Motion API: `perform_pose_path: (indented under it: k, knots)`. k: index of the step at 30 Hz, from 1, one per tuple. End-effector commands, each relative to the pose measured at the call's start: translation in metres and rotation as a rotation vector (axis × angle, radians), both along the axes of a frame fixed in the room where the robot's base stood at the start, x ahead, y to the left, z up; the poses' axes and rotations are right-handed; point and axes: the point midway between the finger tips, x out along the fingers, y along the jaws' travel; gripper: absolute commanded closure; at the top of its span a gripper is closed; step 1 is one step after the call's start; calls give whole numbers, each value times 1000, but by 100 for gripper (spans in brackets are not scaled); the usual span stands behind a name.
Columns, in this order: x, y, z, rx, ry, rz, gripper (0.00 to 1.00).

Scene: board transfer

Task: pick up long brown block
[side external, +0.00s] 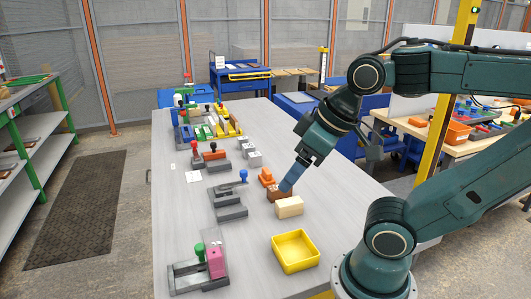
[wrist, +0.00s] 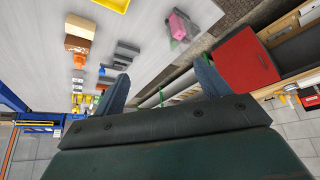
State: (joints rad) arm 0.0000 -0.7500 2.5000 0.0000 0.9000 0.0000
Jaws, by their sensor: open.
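The brown block (side external: 274,196) lies on the grey table beside a cream block (side external: 289,207) and an orange block (side external: 266,177). My gripper (side external: 287,186) points down at a slant, and its blue finger overlaps the brown block in the side view, hiding part of it. In the wrist view, my gripper (wrist: 164,70) is open, with nothing between its two blue fingers. There the brown block (wrist: 76,44) is to the left of both fingers, clear of them, between the cream block (wrist: 81,27) and the orange block (wrist: 79,61).
A yellow tray (side external: 295,252) stands in front of the cream block. A pink block (side external: 216,263) sits in a grey fixture at the front left. Grey fixtures with coloured knobs line the table's left side. The table to the right of the blocks is clear.

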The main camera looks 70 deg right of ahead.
Motion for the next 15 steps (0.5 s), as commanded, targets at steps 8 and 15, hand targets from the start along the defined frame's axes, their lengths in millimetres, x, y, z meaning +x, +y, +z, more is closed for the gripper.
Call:
perform_pose_path:
  k: [8, 15]
  knots:
    - [0, 0, 0, 0, 0, 0, 0]
    - [5, -2, 1, -1, 8, -12, 0]
